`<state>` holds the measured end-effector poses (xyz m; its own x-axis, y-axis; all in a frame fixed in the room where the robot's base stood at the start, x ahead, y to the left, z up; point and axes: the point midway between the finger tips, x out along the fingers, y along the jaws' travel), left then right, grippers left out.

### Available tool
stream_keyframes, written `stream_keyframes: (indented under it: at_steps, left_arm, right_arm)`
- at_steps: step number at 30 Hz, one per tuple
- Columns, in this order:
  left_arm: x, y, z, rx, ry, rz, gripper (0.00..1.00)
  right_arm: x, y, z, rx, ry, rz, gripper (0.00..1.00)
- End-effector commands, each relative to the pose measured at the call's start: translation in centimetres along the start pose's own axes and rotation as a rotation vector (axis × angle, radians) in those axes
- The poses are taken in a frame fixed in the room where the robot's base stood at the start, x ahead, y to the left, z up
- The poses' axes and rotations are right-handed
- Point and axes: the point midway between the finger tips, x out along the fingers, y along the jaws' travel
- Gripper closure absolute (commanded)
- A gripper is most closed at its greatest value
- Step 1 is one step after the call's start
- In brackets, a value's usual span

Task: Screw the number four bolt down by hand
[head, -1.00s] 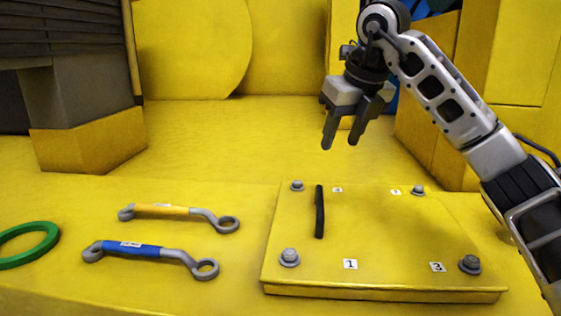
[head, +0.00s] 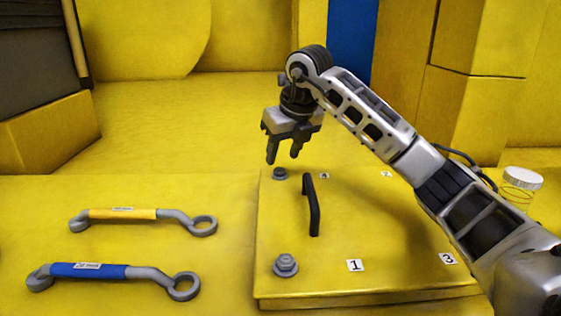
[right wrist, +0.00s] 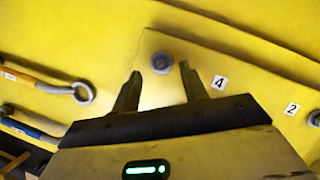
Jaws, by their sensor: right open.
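The number four bolt (head: 279,174) is a grey hex bolt at the back left corner of the yellow plate (head: 400,270). The right wrist view shows this bolt (right wrist: 161,63) beside the label 4 (right wrist: 219,82). My right gripper (head: 283,160) is open and empty, its fingers pointing down close to the bolt. In the right wrist view, the bolt head appears between and slightly beyond the tips of my right gripper (right wrist: 160,72). I cannot tell the exact height gap. My left gripper is not in view.
A black handle (head: 311,205) stands up from the plate, right of the bolt. The number one bolt (head: 285,265) is at the front left corner. A yellow-handled wrench (head: 122,214) and a blue-handled wrench (head: 90,271) lie left. A white-lidded jar (head: 522,185) stands at right.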

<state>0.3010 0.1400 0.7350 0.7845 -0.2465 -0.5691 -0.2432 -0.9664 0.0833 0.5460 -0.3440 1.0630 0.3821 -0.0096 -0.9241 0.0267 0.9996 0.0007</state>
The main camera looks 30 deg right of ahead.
Motion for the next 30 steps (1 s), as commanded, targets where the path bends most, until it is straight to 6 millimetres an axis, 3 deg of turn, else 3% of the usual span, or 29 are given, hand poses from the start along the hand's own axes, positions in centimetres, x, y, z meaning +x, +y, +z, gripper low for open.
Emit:
stream_keyframes:
  at_steps: [3, 7, 18, 23, 30]
  left_arm:
    - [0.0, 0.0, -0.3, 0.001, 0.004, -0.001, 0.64]
    - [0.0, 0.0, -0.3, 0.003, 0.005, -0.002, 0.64]
    - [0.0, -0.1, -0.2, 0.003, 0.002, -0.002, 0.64]
    - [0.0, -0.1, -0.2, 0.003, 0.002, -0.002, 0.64]
    - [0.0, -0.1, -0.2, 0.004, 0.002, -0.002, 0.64]
  right_arm:
    - [1.9, 0.0, -0.1, 0.0, 0.004, 0.001, 0.56]
    - [3.0, 0.0, 0.0, -0.001, 0.001, 0.0, 0.56]
    - [3.5, 0.0, 0.0, -0.001, 0.0, 0.0, 0.56]
    - [3.5, 0.0, 0.0, -0.001, 0.0, 0.0, 1.0]
    - [3.4, 0.0, 0.0, 0.007, 0.0, -0.003, 1.0]
